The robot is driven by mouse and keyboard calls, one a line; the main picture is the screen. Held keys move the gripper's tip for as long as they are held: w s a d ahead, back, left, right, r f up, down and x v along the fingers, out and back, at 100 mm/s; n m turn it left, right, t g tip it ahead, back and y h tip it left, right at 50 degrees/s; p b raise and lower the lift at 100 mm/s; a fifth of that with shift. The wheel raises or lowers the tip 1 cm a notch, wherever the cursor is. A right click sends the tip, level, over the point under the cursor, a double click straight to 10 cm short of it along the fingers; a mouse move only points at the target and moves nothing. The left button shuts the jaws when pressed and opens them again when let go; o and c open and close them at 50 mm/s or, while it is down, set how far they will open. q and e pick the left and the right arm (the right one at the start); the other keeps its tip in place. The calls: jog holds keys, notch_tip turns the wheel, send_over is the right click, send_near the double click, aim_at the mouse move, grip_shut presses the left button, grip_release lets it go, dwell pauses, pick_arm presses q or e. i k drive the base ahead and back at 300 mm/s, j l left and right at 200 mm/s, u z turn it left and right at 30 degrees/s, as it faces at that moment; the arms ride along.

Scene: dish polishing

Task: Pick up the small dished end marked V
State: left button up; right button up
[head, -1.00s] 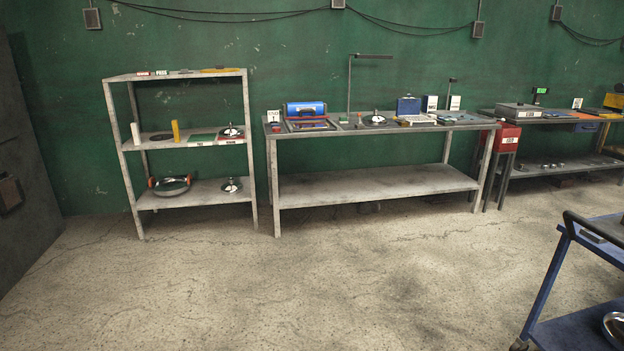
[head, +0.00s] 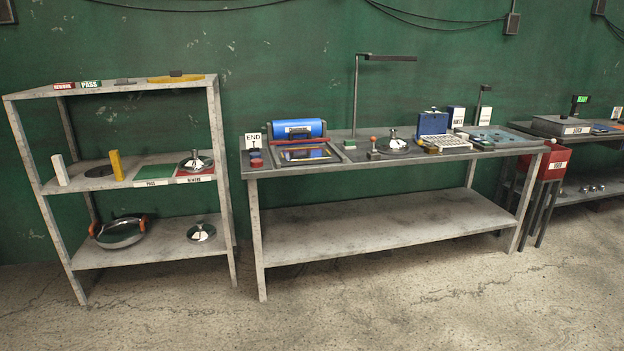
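Several shiny dished ends are in the head view, and their marks are too small to read, so I cannot tell which is V. One dished end (head: 195,163) sits on the red rework mat on the rack's middle shelf. Another dished end (head: 201,232) lies on the rack's lower shelf. A third dished end (head: 394,145) sits on the workbench (head: 350,166). A larger shiny dish (head: 120,233) with orange pieces at its sides lies at the lower shelf's left. Neither of my grippers is in view.
The grey rack (head: 226,190) stands left, with a green mat (head: 155,172) beside the red one. The bench holds a blue roll (head: 300,130), a lamp (head: 356,95) and a blue case (head: 433,123). A red box (head: 554,163) stands at its right end. The floor in front is clear.

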aim_at(393, 143)
jog(key=i, duration=2.35)
